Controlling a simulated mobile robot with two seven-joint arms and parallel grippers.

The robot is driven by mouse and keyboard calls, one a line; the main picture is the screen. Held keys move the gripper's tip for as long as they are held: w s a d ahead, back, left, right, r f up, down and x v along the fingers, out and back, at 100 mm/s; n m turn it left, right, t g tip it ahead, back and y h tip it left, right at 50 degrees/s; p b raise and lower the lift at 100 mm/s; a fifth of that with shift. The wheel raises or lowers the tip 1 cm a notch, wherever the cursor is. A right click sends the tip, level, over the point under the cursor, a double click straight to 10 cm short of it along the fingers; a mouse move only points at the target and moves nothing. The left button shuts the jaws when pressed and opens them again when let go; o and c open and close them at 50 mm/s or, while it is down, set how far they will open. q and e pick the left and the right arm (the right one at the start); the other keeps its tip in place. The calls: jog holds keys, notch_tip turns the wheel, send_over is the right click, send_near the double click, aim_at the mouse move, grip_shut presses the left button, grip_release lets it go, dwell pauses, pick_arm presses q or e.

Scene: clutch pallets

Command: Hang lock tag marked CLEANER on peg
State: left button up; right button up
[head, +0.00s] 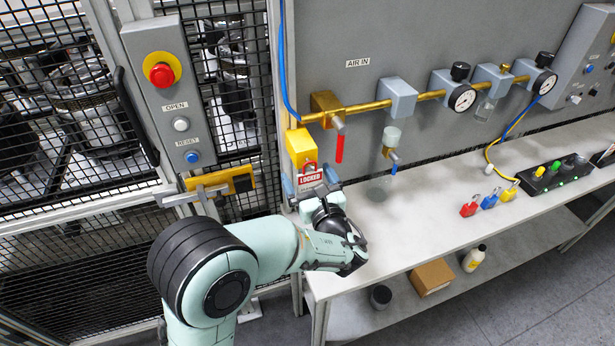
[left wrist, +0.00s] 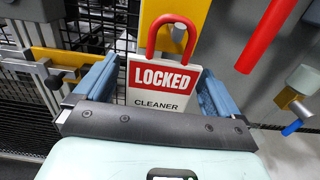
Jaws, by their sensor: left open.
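The lock tag marked CLEANER (left wrist: 163,88) is a white plate with a red LOCKED band and a red loop on top. In the head view the tag (head: 310,180) is upright in front of a yellow block (head: 299,146) at the bench's left end. My left gripper (left wrist: 155,88) is open, its blue fingers on either side of the tag, with a gap visible at least on the left. In the head view the left gripper (head: 317,184) is at the same spot. The tag's lower edge is hidden.
A brass valve with a red handle (head: 339,148) hangs close to the right of the tag. A grey control post (head: 165,95) and mesh fence stand at left. Several padlocks, including a red one (head: 469,207), are on the bench (head: 400,225), whose middle is clear.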

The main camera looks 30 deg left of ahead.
pick_arm(q)
jog(key=b+v, duration=0.1)
jog(key=v, duration=1.2)
pick_arm(e)
jog(key=shift+s+f, duration=0.8)
jog(key=shift+f, duration=0.2)
pick_arm(q)
jog(key=shift+f, duration=0.1)
